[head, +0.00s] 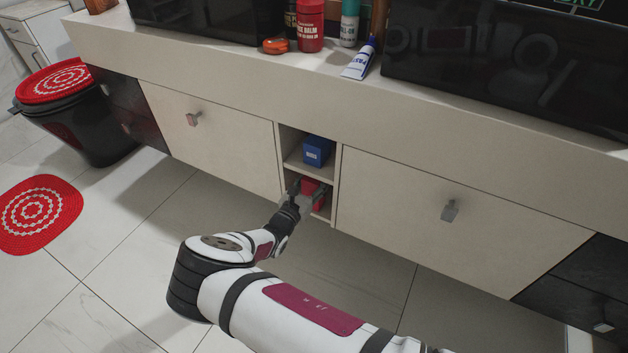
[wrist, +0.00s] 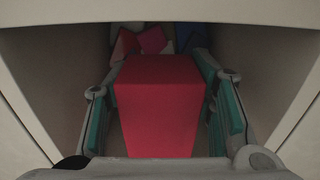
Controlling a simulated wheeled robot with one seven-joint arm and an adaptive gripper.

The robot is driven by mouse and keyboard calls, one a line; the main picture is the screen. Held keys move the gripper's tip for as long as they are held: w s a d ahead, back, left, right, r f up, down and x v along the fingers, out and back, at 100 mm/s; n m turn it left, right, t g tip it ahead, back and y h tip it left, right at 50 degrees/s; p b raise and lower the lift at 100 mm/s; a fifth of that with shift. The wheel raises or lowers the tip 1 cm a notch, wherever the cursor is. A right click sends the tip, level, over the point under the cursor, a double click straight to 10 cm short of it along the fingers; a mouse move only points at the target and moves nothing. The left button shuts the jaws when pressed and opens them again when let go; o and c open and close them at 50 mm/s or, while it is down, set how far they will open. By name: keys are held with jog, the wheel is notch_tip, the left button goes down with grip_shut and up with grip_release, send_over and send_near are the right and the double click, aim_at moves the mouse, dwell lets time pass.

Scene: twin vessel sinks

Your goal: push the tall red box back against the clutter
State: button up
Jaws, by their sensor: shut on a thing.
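The tall red box (wrist: 158,108) stands between my gripper's fingers in the wrist view, inside the lower open compartment of the cabinet. In the head view a small part of the red box (head: 308,189) shows beyond my gripper (head: 305,192). My gripper (wrist: 160,110) has a finger along each side of the box and is shut on it. The clutter (wrist: 150,40), red and pink blocks with a blue piece at the right, lies behind the box near the back of the compartment. The box's top edge overlaps the clutter in view, so I cannot tell whether they touch.
The compartment's side walls (wrist: 50,70) stand close on both sides of my gripper. A blue box (head: 317,151) sits on the shelf above. Closed drawers (head: 445,200) flank the compartment.

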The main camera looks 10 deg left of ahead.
jog(key=shift+b+x, duration=0.9)
jog(key=shift+x, duration=1.9)
jog(key=o, duration=1.3)
jog(key=shift+w+d, duration=0.1)
jog(key=v, duration=1.2)
